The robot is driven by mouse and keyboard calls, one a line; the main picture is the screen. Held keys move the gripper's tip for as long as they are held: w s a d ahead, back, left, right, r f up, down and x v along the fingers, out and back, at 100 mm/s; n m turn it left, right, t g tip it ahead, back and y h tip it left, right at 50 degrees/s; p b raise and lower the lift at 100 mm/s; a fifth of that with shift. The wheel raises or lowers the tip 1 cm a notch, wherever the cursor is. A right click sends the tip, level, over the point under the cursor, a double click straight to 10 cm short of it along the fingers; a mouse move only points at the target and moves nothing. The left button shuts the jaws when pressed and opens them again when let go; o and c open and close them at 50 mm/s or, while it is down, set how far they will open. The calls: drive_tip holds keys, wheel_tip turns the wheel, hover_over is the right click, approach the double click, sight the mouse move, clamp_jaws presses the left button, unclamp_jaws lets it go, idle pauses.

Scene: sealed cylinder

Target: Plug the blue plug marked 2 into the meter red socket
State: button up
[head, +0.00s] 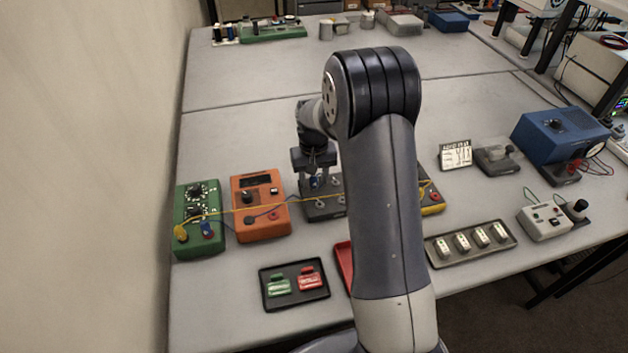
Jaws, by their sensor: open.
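The orange meter (262,226) stands at the left of the table with a dark display and a knob. Its red socket (273,216) is at its lower right and looks empty. My gripper (317,179) points down over a dark grey socket block (322,212), right of the meter. Another blue plug (207,229) is on the green box (195,247). No number is readable on either plug. My arm hides the block's right part.
A yellow lead (240,209) crosses the meter from a yellow plug (180,233) on the green box. A tray (292,299) with green and red pieces lies in front. A yellow device (432,198) is partly hidden behind my arm.

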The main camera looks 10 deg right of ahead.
idle(0.9)
clamp_jaws()
drive_tip(key=shift+r, duration=0.15)
idle(0.4)
drive_tip(key=shift+r+p, duration=1.7)
drive_tip(key=shift+r, duration=1.2)
